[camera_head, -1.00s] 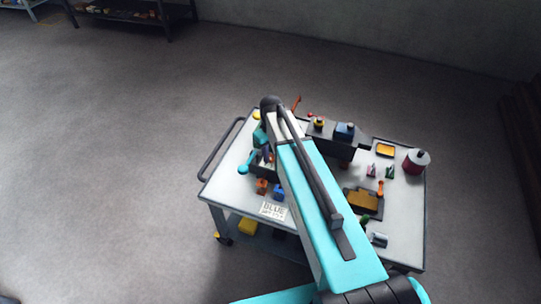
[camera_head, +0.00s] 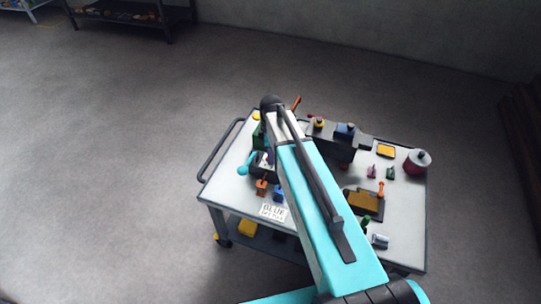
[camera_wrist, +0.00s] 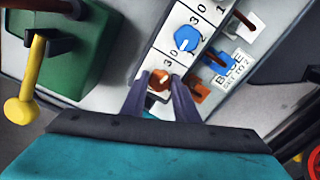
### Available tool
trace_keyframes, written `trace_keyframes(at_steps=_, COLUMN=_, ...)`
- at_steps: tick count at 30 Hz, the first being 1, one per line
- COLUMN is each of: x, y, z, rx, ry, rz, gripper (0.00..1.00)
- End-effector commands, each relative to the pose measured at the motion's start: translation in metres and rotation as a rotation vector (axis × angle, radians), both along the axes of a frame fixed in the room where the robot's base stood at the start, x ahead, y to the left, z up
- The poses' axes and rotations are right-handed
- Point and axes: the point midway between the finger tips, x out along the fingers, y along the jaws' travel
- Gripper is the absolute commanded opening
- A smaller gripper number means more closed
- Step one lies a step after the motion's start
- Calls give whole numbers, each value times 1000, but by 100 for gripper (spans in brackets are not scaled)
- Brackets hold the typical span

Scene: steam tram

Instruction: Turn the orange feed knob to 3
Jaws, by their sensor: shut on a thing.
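The orange feed knob (camera_wrist: 158,80) is a small round knob on a white dial plate in the wrist view. My gripper (camera_wrist: 160,86) has its two dark fingers on either side of the knob and is shut on it. A 3 is printed near the knob, on its upper right. The knob's pointer is partly hidden between the fingers, so I cannot tell which number it points to. In the head view my arm covers the knob and the gripper tips.
A blue knob (camera_wrist: 186,38) sits just above on the same panel. Orange (camera_wrist: 197,88) and blue levers (camera_wrist: 216,61) stand close right, beside a card (camera_wrist: 232,66) reading BLUE SET TO 2. A green box (camera_wrist: 75,50) with a yellow-ended lever (camera_wrist: 27,95) is left. The cart (camera_head: 405,225) holds several other parts.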

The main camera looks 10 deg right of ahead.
Motion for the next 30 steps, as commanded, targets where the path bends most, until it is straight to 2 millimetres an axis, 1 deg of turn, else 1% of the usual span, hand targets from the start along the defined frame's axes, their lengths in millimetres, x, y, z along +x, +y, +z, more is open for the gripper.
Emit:
trace_keyframes(at_steps=6, x=1, y=-1, z=1, rx=-1, ry=-3, rz=150, gripper=5)
trace_keyframes(at_steps=12, x=2, y=-1, z=1, rx=-1, ry=-3, rz=230, gripper=5)
trace_keyframes(at_steps=17, x=2, y=-1, z=1, rx=-1, ry=-4, rz=258, gripper=5)
trace_keyframes(at_steps=28, x=2, y=-1, z=1, rx=-2, ry=-5, rz=263, gripper=5)
trace_keyframes(at_steps=29, x=2, y=-1, z=1, rx=-2, ry=-5, rz=263, gripper=31)
trace_keyframes(at_steps=30, x=2, y=-1, z=1, rx=-2, ry=-5, rz=263, gripper=38)
